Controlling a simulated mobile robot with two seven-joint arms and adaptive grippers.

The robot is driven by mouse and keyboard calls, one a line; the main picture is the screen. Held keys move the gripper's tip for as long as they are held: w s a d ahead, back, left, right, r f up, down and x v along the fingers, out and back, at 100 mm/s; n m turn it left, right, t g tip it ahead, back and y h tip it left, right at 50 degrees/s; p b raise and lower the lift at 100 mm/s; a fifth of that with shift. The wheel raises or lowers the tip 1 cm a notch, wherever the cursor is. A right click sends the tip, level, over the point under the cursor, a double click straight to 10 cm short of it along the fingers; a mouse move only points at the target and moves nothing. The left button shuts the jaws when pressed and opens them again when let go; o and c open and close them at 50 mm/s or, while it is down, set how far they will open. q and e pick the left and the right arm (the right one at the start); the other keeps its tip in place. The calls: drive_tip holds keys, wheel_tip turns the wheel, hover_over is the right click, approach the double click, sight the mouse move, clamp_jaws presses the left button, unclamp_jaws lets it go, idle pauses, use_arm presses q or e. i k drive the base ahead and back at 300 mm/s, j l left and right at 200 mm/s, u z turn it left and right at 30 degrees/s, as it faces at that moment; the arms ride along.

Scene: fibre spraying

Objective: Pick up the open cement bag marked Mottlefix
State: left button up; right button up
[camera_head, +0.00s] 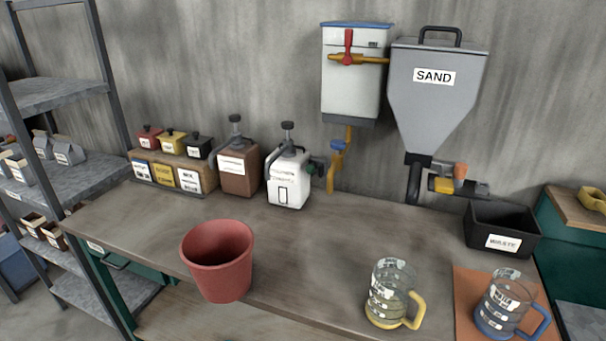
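No bag with a readable Mottlefix mark shows. Grey-white bags with peaked tops (68,152) stand on the middle board of the shelf rack at the left; another pale bag (18,168) stands nearer the picture's left edge. On the board below are small brown containers with dark openings and pale labels (54,234); they may be open bags, but I cannot tell. All their labels are too small to read, and the left edge cuts off part of the group. Neither of my grippers is in view.
The workbench (150,213) holds a red bucket (222,270), two graduated jugs (385,290) (497,305), dispensers (289,180), a labelled box (172,172) and a black waste bin (500,232). A sand hopper (433,90) hangs above. The bench middle is clear.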

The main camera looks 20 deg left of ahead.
sight(17, 163)
drive_tip(key=u, duration=0.2)
drive_tip(key=j+u, duration=0.3)
drive_tip(key=j, duration=0.15)
drive_tip(key=j+u, duration=0.35)
drive_tip(key=i+j+u, duration=0.3)
drive_tip(key=j, duration=0.25)
drive_tip(key=j+u, duration=0.35)
drive_tip(key=i+j, duration=0.2)
drive_tip(key=j, duration=0.2)
drive_tip(key=i+j, duration=0.15)
drive_tip(key=j, duration=0.25)
drive_tip(key=i+j, duration=0.2)
drive_tip(key=j, duration=0.15)
drive_tip(key=i+j+u, duration=0.1)
drive_tip(key=j, duration=0.3)
drive_tip(key=i+j, duration=0.3)
drive_tip(key=j, duration=0.1)
